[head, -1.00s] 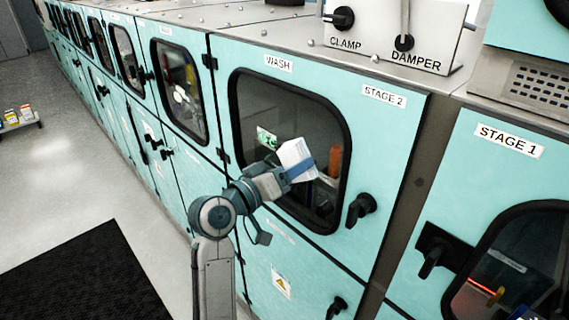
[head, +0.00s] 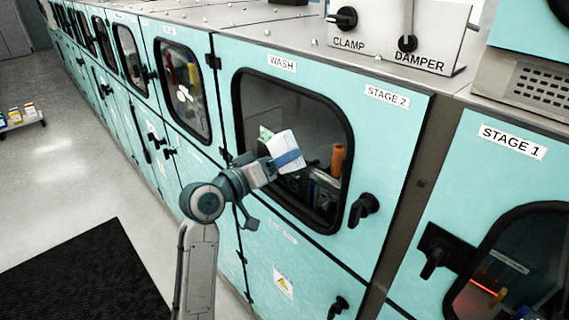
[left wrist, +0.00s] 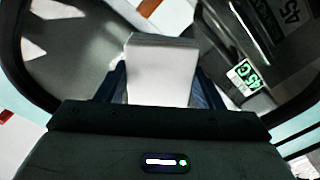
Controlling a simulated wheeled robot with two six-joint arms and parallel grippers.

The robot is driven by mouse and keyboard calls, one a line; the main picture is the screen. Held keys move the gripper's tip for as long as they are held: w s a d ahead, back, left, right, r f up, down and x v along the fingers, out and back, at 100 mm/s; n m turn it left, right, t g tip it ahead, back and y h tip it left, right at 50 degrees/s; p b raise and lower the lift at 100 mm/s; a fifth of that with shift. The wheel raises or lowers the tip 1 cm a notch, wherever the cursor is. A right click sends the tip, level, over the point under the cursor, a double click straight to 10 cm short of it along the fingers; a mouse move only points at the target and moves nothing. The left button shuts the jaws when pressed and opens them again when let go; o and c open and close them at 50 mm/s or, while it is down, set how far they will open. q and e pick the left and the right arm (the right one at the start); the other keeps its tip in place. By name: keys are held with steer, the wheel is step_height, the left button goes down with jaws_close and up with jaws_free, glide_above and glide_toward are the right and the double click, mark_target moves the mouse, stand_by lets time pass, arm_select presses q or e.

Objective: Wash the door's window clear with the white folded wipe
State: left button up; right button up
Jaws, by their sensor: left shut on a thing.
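The door's window (head: 292,110) is a dark rounded pane in a black seal, in the turquoise door (head: 390,135) labelled WASH and STAGE 2. Through the glass I see an orange thing and other dim parts. In the left wrist view the wipe (left wrist: 160,70) stands up between the two fingers. My right gripper is not in view.
A black handle (head: 363,209) sticks out at the door's lower right. The STAGE 1 door (head: 510,185) is to the right, with another handle (head: 433,262). A dark mat (head: 85,275) lies on the floor. The upper part of the window is unobstructed.

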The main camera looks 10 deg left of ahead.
mark_target(271, 152)
arm_select(q)
steer(key=shift+w+a+f, duration=0.1)
steer(key=shift+w+a, duration=0.65)
steer(key=shift+a, duration=0.25)
steer(key=shift+w+a, duration=0.3)
steer(key=shift+a, duration=0.05)
steer(key=w+a+b, duration=0.1)
steer(key=w+a, duration=0.1)
steer(key=w+a+b, duration=0.1)
steer(key=a, duration=0.1)
steer(key=shift+w+a, duration=0.4)
steer(key=shift+s, duration=0.15)
